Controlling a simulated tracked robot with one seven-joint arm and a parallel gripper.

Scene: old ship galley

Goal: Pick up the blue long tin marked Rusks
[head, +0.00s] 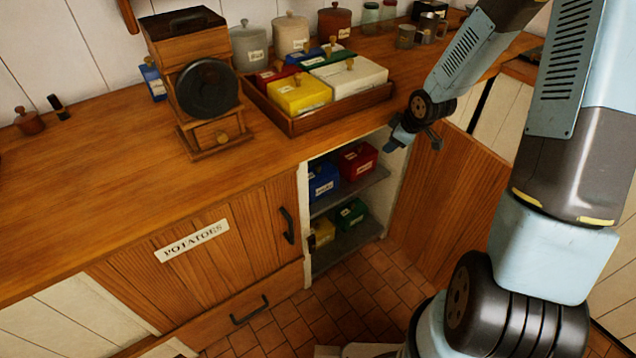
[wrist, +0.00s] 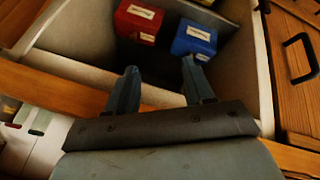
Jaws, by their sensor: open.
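A blue tin (head: 322,182) with a pale label stands on the upper shelf of the open cupboard, left of a red tin (head: 357,161). In the wrist view the blue tin (wrist: 194,40) is beyond my right fingertip. Its label is too small to read. Another blue tin (head: 320,55) lies among the tins in the counter tray, partly hidden. A small blue box (head: 152,80) stands behind the grinder; I cannot tell which blue tin is marked Rusks. My gripper (head: 414,142) is open and empty near the cupboard opening, apart from the tins; its fingers also show in the wrist view (wrist: 160,82).
The wooden tray (head: 292,127) of tins sits on the counter above the cupboard. A grinder (head: 208,90) stands left of it. The cupboard door (head: 445,200) hangs open at right. Green (head: 351,213) and yellow (head: 322,233) tins are on the lower shelf.

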